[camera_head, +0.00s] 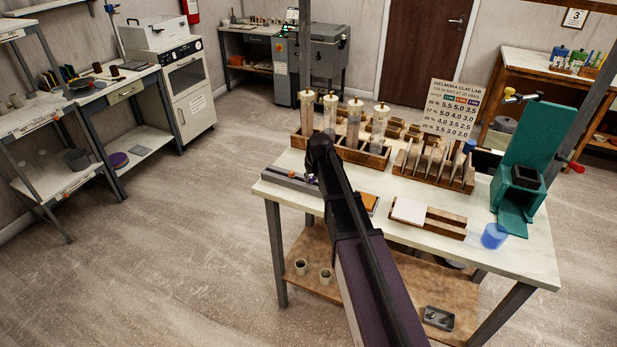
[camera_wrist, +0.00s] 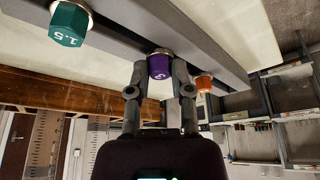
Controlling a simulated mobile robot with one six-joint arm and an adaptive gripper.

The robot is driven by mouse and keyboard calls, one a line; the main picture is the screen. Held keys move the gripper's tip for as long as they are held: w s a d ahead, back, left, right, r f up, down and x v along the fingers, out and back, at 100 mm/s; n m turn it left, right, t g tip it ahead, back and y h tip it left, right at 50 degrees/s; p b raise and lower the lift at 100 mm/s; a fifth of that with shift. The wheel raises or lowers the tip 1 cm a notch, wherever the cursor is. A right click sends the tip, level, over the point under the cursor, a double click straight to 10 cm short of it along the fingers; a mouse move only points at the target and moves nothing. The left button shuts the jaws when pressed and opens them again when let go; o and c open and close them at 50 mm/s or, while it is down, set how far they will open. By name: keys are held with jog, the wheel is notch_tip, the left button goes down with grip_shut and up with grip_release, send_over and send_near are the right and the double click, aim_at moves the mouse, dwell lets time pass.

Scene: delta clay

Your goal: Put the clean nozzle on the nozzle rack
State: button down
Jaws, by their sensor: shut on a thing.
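The purple nozzle (camera_wrist: 159,67) is held between the two fingers of my gripper (camera_wrist: 160,76) in the wrist view. Its metal collar meets the grey rail of the nozzle rack (camera_wrist: 118,38); I cannot tell if it is seated or only touching. A green nozzle marked 1.5 (camera_wrist: 67,24) is on the rack to its left, and an orange nozzle (camera_wrist: 204,84) is to its right. In the head view the nozzle rack (camera_head: 287,181) lies along the table's left front edge. My arm hides part of it, and my gripper there is mostly hidden.
On the worktable (camera_head: 530,257), a wooden rack with several clear tubes (camera_head: 353,125) stands behind my arm. A slotted wooden holder (camera_head: 434,165), a white tile (camera_head: 409,210), a blue cup (camera_head: 494,236) and a green press (camera_head: 528,165) are to the right.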

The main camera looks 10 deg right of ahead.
jog(key=shift+f, duration=0.15)
dwell(0.6)
jog(key=shift+c, duration=2.2)
grip_release()
jog(key=shift+s, duration=0.2)
